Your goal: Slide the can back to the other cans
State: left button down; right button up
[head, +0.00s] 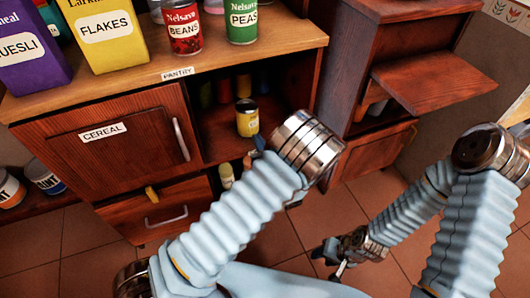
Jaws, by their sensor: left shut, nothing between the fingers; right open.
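A yellow can (247,118) with a dark top stands upright near the front of the open shelf (215,140) in the pantry cabinet. Several other cans (225,90) stand in shadow at the back of that shelf, with a gap between them and the yellow can. My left gripper (258,143) is shut and empty, just below and in front of the yellow can; my forearm hides most of it, and I cannot tell whether it touches the can. My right gripper (332,260) is open and empty, low over the floor at the right.
The counter above holds a red beans can (183,28), a green peas can (242,22) and cereal boxes (105,32). The closed cereal door (110,135) borders the shelf on the left. Bottles (226,176) stand below. Another cabinet (375,60) stands right.

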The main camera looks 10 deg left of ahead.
aim_at(251, 126)
pick_arm(q)
jog(key=shift+x, duration=2.2)
jog(key=shift+a, duration=0.1)
jog(key=b+x, duration=0.2)
jog(key=x, duration=0.8)
jog(key=shift+w+a+f+b, duration=0.15)
jog(key=shift+w+b, duration=0.1)
jog(key=shift+b, duration=0.1)
jog(key=shift+w+a, duration=0.25)
jog(key=shift+w, duration=0.2)
